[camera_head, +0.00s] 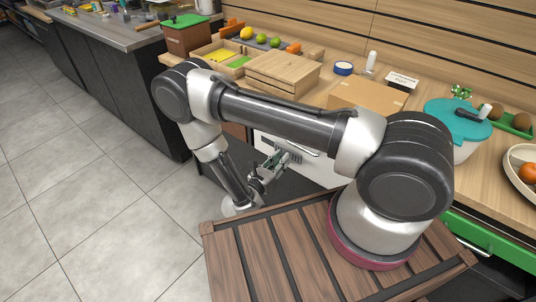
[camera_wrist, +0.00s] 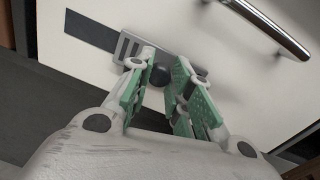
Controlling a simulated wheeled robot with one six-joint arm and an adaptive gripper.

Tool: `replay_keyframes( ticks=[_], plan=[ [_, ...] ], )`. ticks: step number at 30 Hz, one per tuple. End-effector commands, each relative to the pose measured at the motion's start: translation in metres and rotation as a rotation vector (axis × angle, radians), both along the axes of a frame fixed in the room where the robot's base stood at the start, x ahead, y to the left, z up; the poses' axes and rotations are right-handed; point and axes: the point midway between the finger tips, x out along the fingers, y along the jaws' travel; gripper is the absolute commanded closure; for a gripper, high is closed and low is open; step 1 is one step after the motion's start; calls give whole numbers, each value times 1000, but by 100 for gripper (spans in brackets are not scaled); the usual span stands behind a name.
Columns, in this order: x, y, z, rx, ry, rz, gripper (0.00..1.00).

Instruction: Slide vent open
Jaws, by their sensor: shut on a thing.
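The vent (camera_wrist: 91,30) is on a white panel low on the counter front. In the wrist view it shows as a dark strip with a grey slotted plate beside it. A dark round knob (camera_wrist: 160,74) stands out from the plate. My gripper (camera_wrist: 164,80) has its green-padded fingers on both sides of the knob and is shut on it. In the head view my gripper (camera_head: 275,161) is at the white front, below the counter top. The vent is small there, and my gripper hides part of it.
A metal bar handle (camera_wrist: 268,25) is on the same white panel, to the right of the knob. The counter top above holds a wooden box (camera_head: 283,72), a cardboard box (camera_head: 367,98) and a teal-lidded pot (camera_head: 458,118). Open tiled floor (camera_head: 90,220) lies to the left.

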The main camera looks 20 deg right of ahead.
Motion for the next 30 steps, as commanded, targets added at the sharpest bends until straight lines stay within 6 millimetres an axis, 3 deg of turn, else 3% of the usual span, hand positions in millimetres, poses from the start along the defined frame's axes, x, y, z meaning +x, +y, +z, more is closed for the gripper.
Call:
replay_keyframes(
  ticks=[6, 15, 16, 20, 30],
  plan=[
    [-27, -18, 0, 0, 1, -1, 100],
    [-29, -21, 0, -2, 3, -5, 100],
    [-30, -21, 0, -2, 3, -5, 78],
    [-29, -21, 0, -2, 3, -5, 56],
    [-27, -18, 0, 0, 0, -2, 56]
  ],
)
